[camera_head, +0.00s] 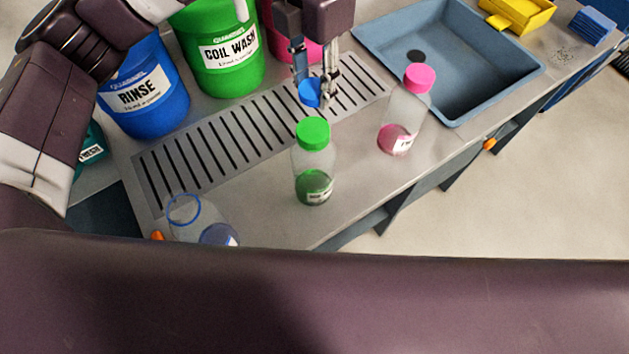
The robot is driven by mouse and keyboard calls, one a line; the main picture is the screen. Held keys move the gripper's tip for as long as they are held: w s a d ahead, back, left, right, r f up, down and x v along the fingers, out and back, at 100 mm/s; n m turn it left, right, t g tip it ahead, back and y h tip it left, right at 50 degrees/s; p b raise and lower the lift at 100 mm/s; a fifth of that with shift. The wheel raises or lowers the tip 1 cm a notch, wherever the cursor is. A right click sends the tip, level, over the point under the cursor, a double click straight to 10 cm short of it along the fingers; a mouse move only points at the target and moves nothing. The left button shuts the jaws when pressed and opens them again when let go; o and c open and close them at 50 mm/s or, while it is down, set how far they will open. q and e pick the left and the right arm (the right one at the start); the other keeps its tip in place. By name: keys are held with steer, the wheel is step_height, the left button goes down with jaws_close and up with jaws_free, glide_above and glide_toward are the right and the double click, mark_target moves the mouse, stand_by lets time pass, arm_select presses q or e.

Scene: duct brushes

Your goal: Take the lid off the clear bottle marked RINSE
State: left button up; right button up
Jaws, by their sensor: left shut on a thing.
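My left gripper (315,92) is at the top centre, shut on a small blue lid (309,93) at its fingertips, above the slotted drain strip. A clear bottle (203,223) with a blue ring at its open mouth and blue at its bottom stands at the lower left of the counter. It has no lid on it, and I cannot read its marking. It is well apart from my left gripper, and its lower part is partly hidden by my own dark body part in front. My right gripper does not show.
A green-lidded clear bottle (314,165) and a pink-lidded one (405,112) stand on the counter (263,217). A blue RINSE container (150,100) and a green COIL WASH container (222,60) stand behind the drain strip (225,140). A sink (470,60) is at the right.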

arm_select(q)
steer(key=d+n, duration=0.7)
steer(key=n, duration=0.3)
steer(key=n+p, duration=0.2)
steer(key=p, duration=0.1)
glide_above(348, 163)
step_height(348, 163, down, 16)
steer(key=shift+r, duration=0.15)
step_height(348, 163, down, 4)
steer(key=shift+r+p, duration=0.1)
steer(key=shift+p, duration=0.4)
steer(key=shift+f, duration=0.35)
